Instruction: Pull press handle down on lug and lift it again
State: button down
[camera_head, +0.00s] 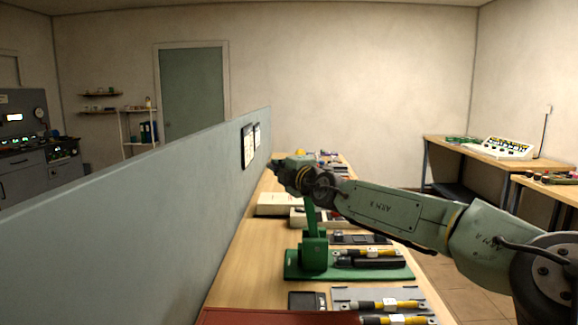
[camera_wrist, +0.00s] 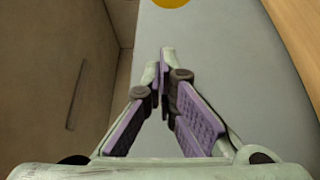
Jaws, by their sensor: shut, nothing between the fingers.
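The green press (camera_head: 313,250) stands on the wooden bench, its column rising from a flat green base plate. Its handle cannot be made out; my arm and wrist cover the column's upper part. A yellow-and-black cable piece with a metal end (camera_head: 365,253) lies at the press base; whether this end is the lug under the press is too small to tell. My gripper (camera_head: 280,167) is above and behind the press, close to the partition. In the wrist view my gripper (camera_wrist: 164,62) is shut and empty, its purple-padded fingers meeting at the tips.
A blue-grey partition (camera_head: 130,220) runs along the bench's left side. More cable pieces (camera_head: 385,305) and a red surface (camera_head: 265,317) lie at the front. White boxes (camera_head: 280,204) stand behind the press. A yellow round thing (camera_wrist: 172,2) shows at the wrist view's top edge.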

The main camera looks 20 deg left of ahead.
jog(key=d+b, duration=0.1)
jog(key=b, duration=0.3)
jog(key=w+d+b, duration=0.1)
jog(key=b, duration=0.3)
jog(key=shift+w+d+f, duration=0.1)
jog(key=shift+d, duration=0.1)
jog(key=shift+d, duration=0.1)
jog(key=w+d+m+t+y, duration=0.1)
jog(key=w+d+m+t, duration=0.15)
jog(key=d, duration=0.55)
jog(key=w+d+m+t, duration=0.1)
jog(key=w+d+m, duration=0.1)
jog(key=d+m, duration=0.35)
jog(key=w+d+f+m+t+p, duration=0.1)
jog(key=d+f, duration=0.2)
jog(key=d, duration=0.4)
jog(key=w+d+f+m, duration=0.1)
jog(key=w+d+f, duration=0.1)
jog(key=d+f, duration=0.2)
jog(key=shift+w+d+t+h+p, duration=0.2)
jog(key=shift+d+t+h+p, duration=0.15)
jog(key=shift+d, duration=1.1)
